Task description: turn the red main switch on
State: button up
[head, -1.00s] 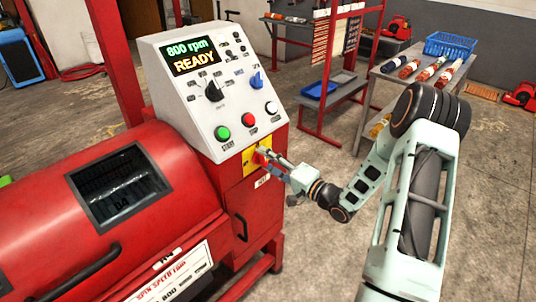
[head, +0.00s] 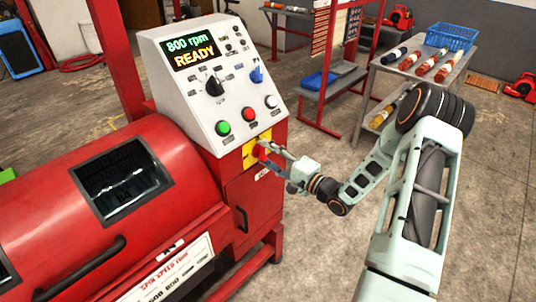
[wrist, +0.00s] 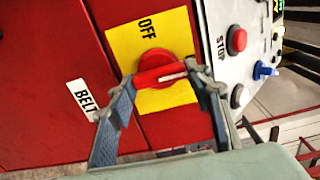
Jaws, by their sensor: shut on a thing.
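The red main switch (wrist: 150,66) is a round red knob with a bar handle on a yellow plate (wrist: 179,28). The plate reads OFF at the top of the wrist view. The bar's white line points right there, towards the STOP button, not at OFF. My gripper (wrist: 160,77) is shut on the switch, one fingertip at each end of the bar. In the head view the switch (head: 259,152) sits low on the red machine's front, below the control panel, with my gripper (head: 268,152) at it. Part of the plate is hidden by the knob and fingers.
The sloping white panel (head: 222,115) above has green, red and white buttons and knobs; its display (head: 192,53) reads 800 rpm READY. The red drum (head: 70,210) is at left. A grey table (head: 405,69) with rolls and a blue basket (head: 451,42) stands behind my arm.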

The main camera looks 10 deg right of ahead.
jog(key=o, duration=1.2)
jog(key=shift+c, duration=0.2)
jog(key=v, duration=1.2)
